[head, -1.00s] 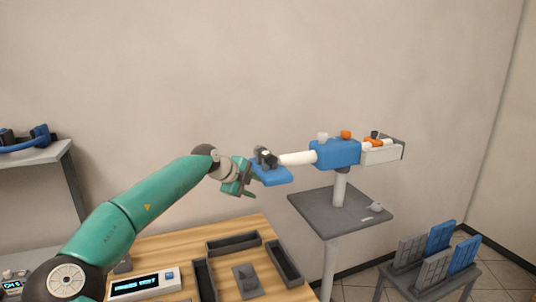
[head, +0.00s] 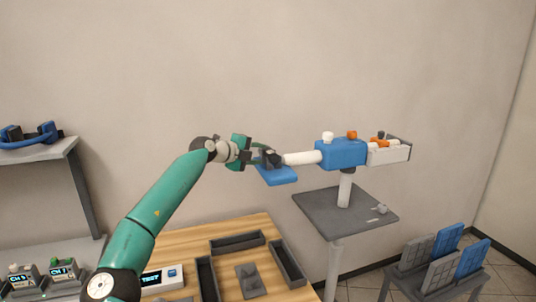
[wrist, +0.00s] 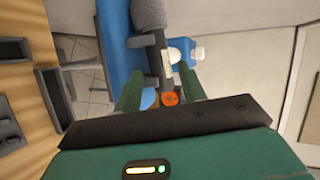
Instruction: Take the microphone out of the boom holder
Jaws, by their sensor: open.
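The boom holder is a blue block (head: 342,153) with a white tube running left to a flat blue plate (head: 278,176). A dark piece that looks like the microphone (head: 272,159) sits at the tube's left end, above the plate. In the wrist view, a grey rounded head (wrist: 148,14) and a dark body show ahead of the fingers. My gripper (head: 261,152) is at the left side of this dark piece, open. In the wrist view its two green fingers (wrist: 159,90) stand apart with the dark body between or just beyond them; contact cannot be told.
The boom stands on a grey pedestal table (head: 320,206). A wooden table (head: 225,233) with dark trays lies below my arm. A rack of grey and blue panels (head: 440,262) stands at lower right. A shelf with blue headphones (head: 32,136) is at left. The wall is behind.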

